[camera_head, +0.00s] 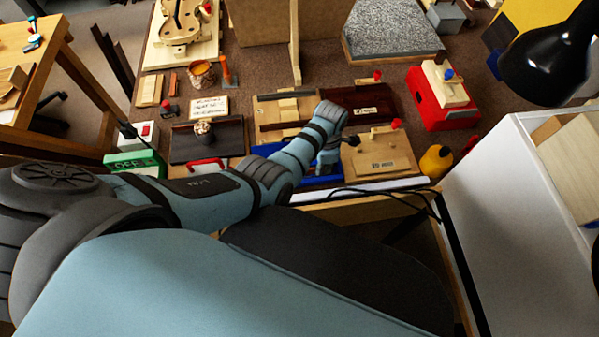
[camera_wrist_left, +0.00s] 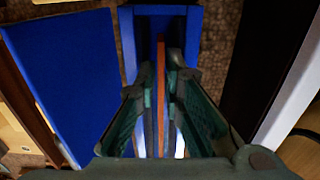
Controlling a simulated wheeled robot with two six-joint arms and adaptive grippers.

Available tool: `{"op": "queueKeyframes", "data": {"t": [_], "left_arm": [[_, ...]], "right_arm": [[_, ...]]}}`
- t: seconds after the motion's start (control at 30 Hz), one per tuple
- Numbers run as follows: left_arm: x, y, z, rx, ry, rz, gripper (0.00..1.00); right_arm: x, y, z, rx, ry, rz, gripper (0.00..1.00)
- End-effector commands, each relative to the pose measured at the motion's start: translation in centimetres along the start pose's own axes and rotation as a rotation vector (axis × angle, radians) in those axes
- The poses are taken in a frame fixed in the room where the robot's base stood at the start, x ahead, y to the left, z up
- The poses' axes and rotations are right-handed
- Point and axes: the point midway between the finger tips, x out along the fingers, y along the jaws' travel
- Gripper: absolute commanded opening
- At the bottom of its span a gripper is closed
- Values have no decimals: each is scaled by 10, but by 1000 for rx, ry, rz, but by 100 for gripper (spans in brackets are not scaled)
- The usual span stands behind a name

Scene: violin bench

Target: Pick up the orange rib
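The orange rib (camera_wrist_left: 161,75) shows in the left wrist view as a thin upright strip, seen edge-on, standing in the slot of a blue holder (camera_wrist_left: 128,40). My left gripper (camera_wrist_left: 160,88) is over the holder with its two fingers on either side of the rib. A narrow gap seems to show beside the rib, so the fingers look open. In the head view, my left gripper (camera_head: 328,160) points down near the blue holder (camera_head: 318,181) at the bench's front edge; my arm hides most of the holder and the rib. My right gripper is not in view.
A wooden board (camera_head: 385,155) with a red-knobbed clamp lies right of the gripper. A dark tray (camera_head: 200,148) with a small pot lies to the left. A red box (camera_head: 438,105), a yellow rounded object (camera_head: 436,161) and a white cabinet (camera_head: 500,215) are farther right.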

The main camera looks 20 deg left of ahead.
Motion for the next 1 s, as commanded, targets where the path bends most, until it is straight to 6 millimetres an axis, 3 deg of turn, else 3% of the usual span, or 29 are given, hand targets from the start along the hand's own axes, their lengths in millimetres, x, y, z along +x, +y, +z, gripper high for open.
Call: {"op": "queueKeyframes", "data": {"t": [0.1,0.47,0.63,0.87,0.93,1.0], "left_arm": [[-2,0,0,0,0,1,0],[-3,0,0,0,0,1,0],[-24,0,0,0,-1,2,0],[-83,1,0,0,-2,4,0],[-83,0,0,0,-1,2,0],[-70,0,0,1,0,1,0]], "right_arm": [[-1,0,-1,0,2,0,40],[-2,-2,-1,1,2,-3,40],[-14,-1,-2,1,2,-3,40],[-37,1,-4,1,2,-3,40],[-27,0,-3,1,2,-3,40],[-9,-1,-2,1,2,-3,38]]}}
